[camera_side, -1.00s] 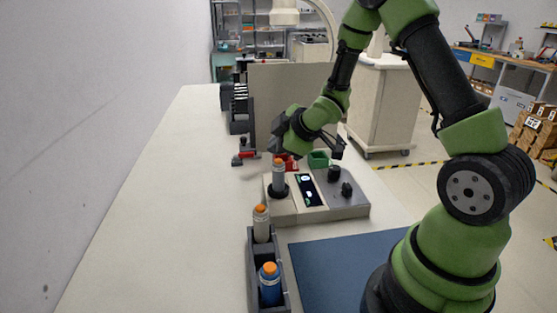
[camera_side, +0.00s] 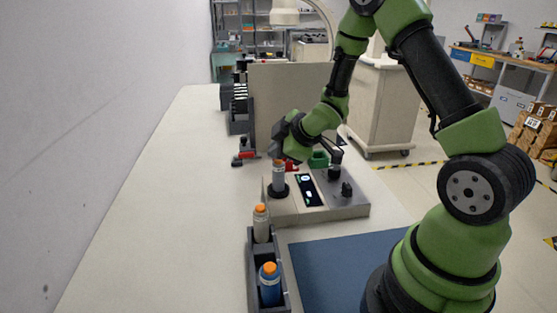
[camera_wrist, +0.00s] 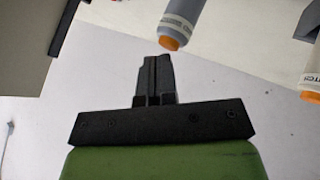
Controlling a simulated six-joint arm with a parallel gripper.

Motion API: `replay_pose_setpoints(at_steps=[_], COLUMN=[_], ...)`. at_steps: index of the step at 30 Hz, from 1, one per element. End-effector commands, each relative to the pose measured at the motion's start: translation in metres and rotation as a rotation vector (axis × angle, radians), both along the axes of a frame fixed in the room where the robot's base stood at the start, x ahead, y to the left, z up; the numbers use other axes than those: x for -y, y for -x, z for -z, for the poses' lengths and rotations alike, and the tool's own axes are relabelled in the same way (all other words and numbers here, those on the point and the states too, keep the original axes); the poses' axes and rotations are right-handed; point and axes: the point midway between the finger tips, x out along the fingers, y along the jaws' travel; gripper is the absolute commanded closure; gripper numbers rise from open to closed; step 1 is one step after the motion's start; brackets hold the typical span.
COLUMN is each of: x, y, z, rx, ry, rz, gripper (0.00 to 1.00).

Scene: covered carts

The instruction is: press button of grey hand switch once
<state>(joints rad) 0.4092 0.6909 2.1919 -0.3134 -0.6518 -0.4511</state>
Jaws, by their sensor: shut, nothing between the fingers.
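A grey hand switch (camera_side: 278,177) with an orange button on top stands upright in a round dark holder on the console. A grey hand switch with an orange end also shows at the top of the wrist view (camera_wrist: 177,20). My gripper (camera_wrist: 152,60) is shut and empty. In the wrist view its fingertips lie just left of and below that orange end. In the side view my wrist is close above and behind the console switch; its fingertips are not clear there. I cannot tell whether they touch the button.
A dark rack (camera_side: 251,262) in front holds a pale hand switch (camera_side: 261,225) and a blue one (camera_side: 269,288), both with orange tops. The console (camera_side: 345,209) carries a small display (camera_side: 306,190) and black knobs. A beige panel (camera_side: 285,90) stands behind. The white table's left side is clear.

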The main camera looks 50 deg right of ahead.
Motion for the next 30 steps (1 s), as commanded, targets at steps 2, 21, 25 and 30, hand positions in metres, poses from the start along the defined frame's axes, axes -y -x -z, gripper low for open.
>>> replay_pose_setpoints(at_steps=[2, 21, 25, 30], x=[0.000, 0.000, 0.000, 0.000], y=[0.000, 0.000, 0.000, 0.000], z=[0.001, -0.002, -0.010, -0.014], rx=[0.000, 0.000, 0.001, 0.001], ry=[0.000, 0.000, -0.001, 0.001], rz=[0.000, 0.000, 0.001, 0.001], gripper=[1.00, 1.00, 1.00, 1.00])
